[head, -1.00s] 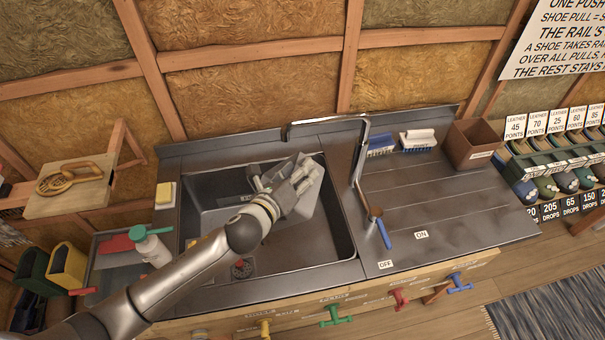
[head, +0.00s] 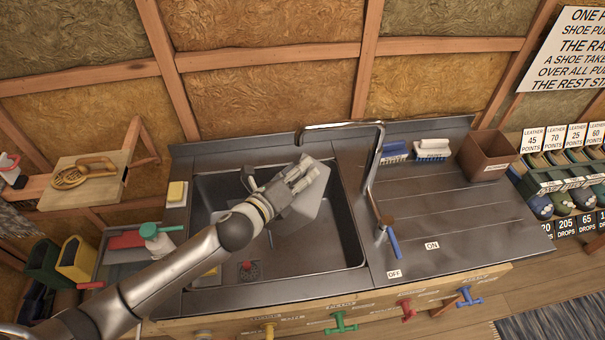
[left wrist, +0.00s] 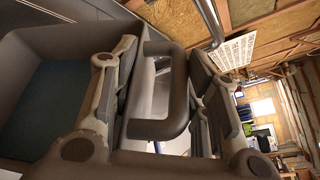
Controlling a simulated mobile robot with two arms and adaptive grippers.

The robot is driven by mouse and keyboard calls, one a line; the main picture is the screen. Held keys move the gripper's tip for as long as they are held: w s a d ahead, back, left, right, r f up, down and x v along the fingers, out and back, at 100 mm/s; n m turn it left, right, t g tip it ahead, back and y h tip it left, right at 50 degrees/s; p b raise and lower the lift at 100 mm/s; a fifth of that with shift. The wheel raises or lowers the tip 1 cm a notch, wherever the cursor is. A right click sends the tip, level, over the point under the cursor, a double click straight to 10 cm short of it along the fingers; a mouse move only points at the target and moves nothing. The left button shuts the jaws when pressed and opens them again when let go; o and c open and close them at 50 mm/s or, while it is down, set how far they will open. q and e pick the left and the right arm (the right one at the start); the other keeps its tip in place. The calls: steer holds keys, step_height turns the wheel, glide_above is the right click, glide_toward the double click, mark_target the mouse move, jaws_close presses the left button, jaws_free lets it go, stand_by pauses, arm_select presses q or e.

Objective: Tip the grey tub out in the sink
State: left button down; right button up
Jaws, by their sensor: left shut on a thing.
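The grey tub (head: 312,203) hangs over the sink (head: 358,252), tilted, with a flat light-grey face showing past my fingers. My left gripper (head: 290,188) is shut on it. In the left wrist view a grey loop handle (left wrist: 178,92) lies between the fingers of my left gripper (left wrist: 160,85). The tub's mouth and contents are hidden in the head view. My right gripper is not in view.
The tap (head: 372,165) arches over the sink's back right, close to the tub. Its blue lever (head: 394,244) stands by OFF and ON labels. Brushes (head: 432,150) and a brown bin (head: 487,156) stand at the drainer's back. A yellow sponge (head: 177,193) lies left.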

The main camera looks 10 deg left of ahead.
arm_select(q)
steer(key=w+a+f+n+t+h+b, duration=0.1)
steer(key=a+n+b, duration=0.3)
steer(key=a, duration=0.3)
steer(key=w+a+f+n+t+h+b, duration=0.1)
steer(key=a+n+b, duration=0.3)
steer(key=a+b, duration=0.3)
steer(key=shift+a+f+t, duration=0.25)
steer(key=shift+a+t, duration=0.05)
steer(key=shift+a, duration=0.4)
stand_by(2.4)
stand_by(3.5)
